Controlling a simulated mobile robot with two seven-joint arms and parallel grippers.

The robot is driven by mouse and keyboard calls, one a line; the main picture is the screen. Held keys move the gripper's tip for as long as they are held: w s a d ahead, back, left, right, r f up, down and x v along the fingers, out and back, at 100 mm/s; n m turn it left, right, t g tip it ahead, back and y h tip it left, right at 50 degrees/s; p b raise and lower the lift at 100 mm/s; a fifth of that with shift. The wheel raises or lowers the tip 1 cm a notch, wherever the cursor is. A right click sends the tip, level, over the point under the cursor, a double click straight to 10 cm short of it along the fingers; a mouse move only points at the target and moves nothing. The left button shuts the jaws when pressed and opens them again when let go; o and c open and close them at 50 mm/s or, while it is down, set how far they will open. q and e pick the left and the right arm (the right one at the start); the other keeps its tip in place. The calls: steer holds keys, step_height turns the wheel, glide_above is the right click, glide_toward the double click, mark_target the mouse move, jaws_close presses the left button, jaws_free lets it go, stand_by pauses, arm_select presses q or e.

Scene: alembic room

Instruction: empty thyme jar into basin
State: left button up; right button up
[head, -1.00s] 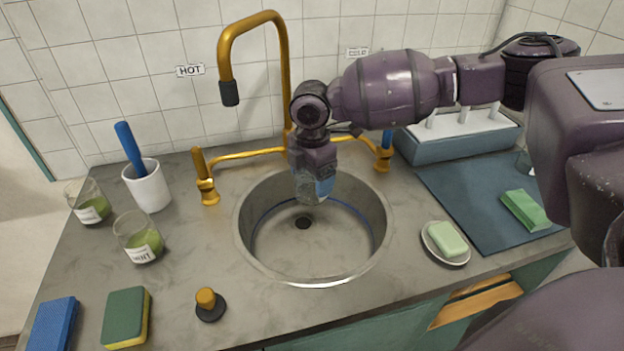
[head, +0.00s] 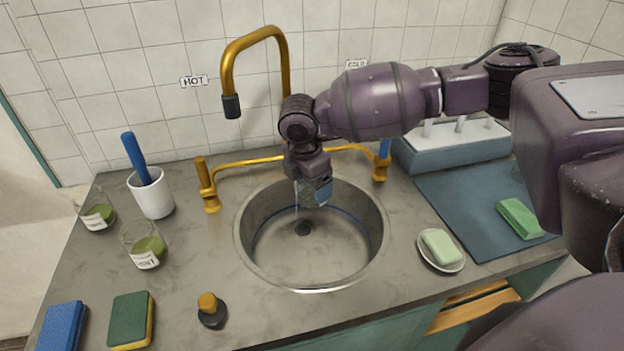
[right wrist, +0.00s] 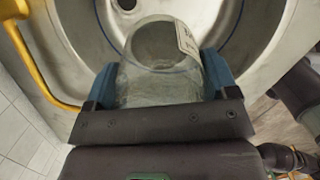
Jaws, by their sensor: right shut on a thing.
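My right gripper (head: 312,188) is over the back part of the round steel basin (head: 312,288). It is shut on a clear glass jar. In the right wrist view the jar (right wrist: 158,84) sits between the blue fingers, with its open mouth facing the basin and part of a white label showing. The label cannot be read there, and I see no green contents inside. In the head view the gripper mostly hides the jar, which looks tilted. The basin floor with its dark drain (head: 303,228) looks bare. My left gripper is not in view.
Two glass jars with green contents, a mint jar (head: 144,245) and another (head: 96,212), stand left near a white mug (head: 152,197). A gold faucet (head: 287,75) rises behind the basin. Sponges, a black-and-gold stopper (head: 211,312) and a soap dish (head: 453,265) lie around it.

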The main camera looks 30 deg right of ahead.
steer(key=shift+r+t+h+p, duration=0.3)
steer(key=shift+t+h+p, duration=0.1)
steer(key=shift+h+p, duration=0.8)
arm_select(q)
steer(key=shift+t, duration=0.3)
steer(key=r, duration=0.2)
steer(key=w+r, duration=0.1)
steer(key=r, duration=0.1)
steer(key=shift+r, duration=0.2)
arm_select(e)
steer(key=shift+h, duration=0.4)
steer(key=shift+f, duration=0.1)
arm_select(q)
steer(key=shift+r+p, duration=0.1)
steer(key=shift+p, duration=0.2)
arm_select(e)
steer(key=shift+r+y+p, duration=0.25)
steer(key=shift+y+p, duration=0.5)
steer(key=shift+y, duration=0.25)
steer(key=shift+g+y+p, duration=0.4)
steer(key=shift+y+p, duration=0.4)
steer(key=shift+y, duration=0.1)
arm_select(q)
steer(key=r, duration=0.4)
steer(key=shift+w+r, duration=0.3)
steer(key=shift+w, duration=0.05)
arm_select(e)
steer(key=shift+y, duration=0.6)
